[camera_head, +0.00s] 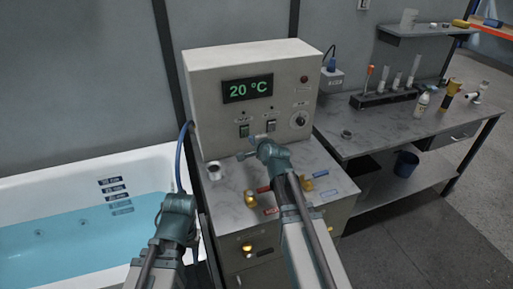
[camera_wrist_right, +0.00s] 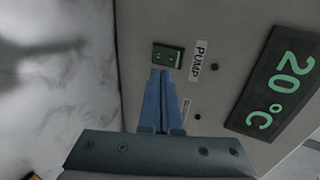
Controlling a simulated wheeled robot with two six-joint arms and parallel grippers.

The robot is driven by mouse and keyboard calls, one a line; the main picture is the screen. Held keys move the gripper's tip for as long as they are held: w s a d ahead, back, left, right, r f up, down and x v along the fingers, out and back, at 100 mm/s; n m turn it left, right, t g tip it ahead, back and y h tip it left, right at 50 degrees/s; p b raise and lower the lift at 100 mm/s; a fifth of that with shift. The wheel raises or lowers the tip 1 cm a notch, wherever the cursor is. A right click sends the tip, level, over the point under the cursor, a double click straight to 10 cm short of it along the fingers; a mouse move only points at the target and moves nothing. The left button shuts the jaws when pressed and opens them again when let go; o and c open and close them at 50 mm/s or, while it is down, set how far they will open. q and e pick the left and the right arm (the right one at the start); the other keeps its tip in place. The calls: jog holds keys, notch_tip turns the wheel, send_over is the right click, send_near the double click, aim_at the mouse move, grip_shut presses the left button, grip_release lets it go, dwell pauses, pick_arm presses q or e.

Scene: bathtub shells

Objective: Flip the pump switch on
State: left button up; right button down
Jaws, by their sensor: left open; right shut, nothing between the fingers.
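The control box (camera_head: 260,85) stands on a grey cabinet and its display reads 20 °C. On its front are two rocker switches. The left one, greenish, is the pump switch (camera_head: 244,131); it shows beside a PUMP label in the right wrist view (camera_wrist_right: 167,55). I cannot tell its rocker position. My right gripper (camera_head: 243,155) is shut and empty, in front of the box's lower face. In its wrist view the blue fingertips (camera_wrist_right: 160,72) are close to the switch's edge; contact is unclear. My left gripper (camera_head: 177,200) is open, near the tub's right edge, its fingers hard to make out.
The second switch (camera_head: 271,126) and a round knob (camera_head: 299,119) are to the right. Valves with red and blue handles (camera_head: 320,174) sit on the cabinet top. A water-filled bathtub (camera_head: 60,240) is at left. A workbench (camera_head: 390,128) with a tube rack is at right.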

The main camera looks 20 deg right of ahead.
aim_at(245, 129)
jog(key=shift+w+a+p, duration=0.1)
jog(key=shift+w+p, duration=0.2)
jog(key=shift+w, duration=2.4)
jog(key=shift+w+r+g+p, duration=0.3)
jog(key=shift+w+r+p, duration=0.15)
jog(key=shift+p, duration=0.5)
jog(key=shift+f, duration=0.35)
jog(key=shift+r, duration=0.2)
jog(key=shift+r+p, duration=0.7)
jog(key=shift+p, duration=0.05)
jog(key=shift+s, duration=0.15)
